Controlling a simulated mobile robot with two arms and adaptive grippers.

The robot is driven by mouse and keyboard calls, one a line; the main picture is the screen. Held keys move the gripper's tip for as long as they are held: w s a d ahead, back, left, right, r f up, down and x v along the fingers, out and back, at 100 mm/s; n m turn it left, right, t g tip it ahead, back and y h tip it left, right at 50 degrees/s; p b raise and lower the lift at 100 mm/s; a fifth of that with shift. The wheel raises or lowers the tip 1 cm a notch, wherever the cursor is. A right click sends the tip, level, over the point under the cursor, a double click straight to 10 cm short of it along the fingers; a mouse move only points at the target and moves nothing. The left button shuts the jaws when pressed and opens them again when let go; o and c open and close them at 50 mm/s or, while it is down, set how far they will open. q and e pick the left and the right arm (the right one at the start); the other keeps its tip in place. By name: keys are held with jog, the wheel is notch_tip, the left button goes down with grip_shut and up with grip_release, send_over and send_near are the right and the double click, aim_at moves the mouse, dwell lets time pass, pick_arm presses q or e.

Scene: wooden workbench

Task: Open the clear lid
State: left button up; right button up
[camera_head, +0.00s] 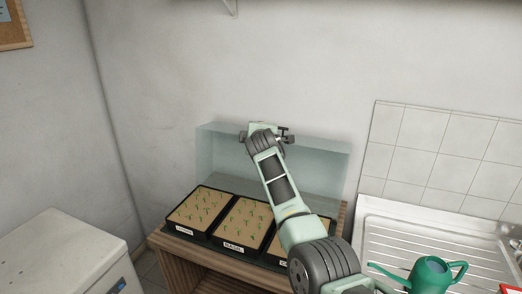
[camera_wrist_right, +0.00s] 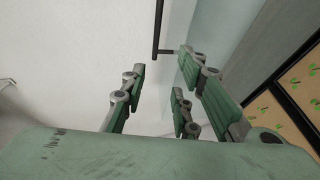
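The clear lid (camera_head: 222,160) is a pale bluish see-through cover, standing raised behind the seedling trays. My right gripper (camera_head: 265,133) is at its top edge, with the arm crossing in front of the lid and part of the trays. In the right wrist view my gripper (camera_wrist_right: 160,92) has its fingers spread, with nothing between them. A thin dark bar (camera_wrist_right: 158,30), seemingly the lid's handle, shows just beyond the fingertips. The lid's pane also shows there as a pale greenish sheet (camera_wrist_right: 205,40) on the right. My left gripper is not in view.
Several black seedling trays (camera_head: 193,240) sit on a slatted wooden bench (camera_head: 190,264). A green watering can (camera_head: 430,276) stands on the metal sink drainer (camera_head: 395,230) at right. A white cabinet (camera_head: 60,255) is at left. The wall is close behind the lid.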

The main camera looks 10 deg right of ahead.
jog(key=s+a, duration=0.2)
jog(key=s, duration=0.9)
jog(key=shift+s+a, duration=0.15)
jog(key=shift+s, duration=0.25)
